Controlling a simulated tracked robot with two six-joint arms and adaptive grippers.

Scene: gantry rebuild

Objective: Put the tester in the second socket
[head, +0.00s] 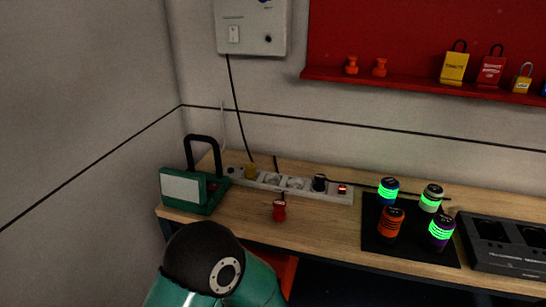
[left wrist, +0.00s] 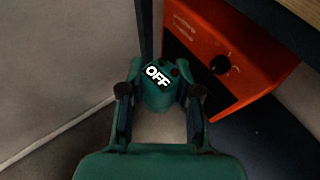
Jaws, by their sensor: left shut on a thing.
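My left gripper (left wrist: 161,92) is shut on a green rounded piece marked OFF (left wrist: 158,76) with small dark red spots on top, which looks like the tester. It is held low beside the bench, near an orange box, clear of the sockets. The white socket strip (head: 330,194) lies along the back of the bench in the head view. The left gripper is hidden in the head view. My right gripper is in neither view.
A red piece (head: 279,211) stands before the strip. A green case (head: 193,190) is at left. Several banded cylinders stand on a black mat (head: 372,240); a dark tray (head: 500,262) is at right. The orange box (left wrist: 230,50) is under the bench edge (left wrist: 302,12).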

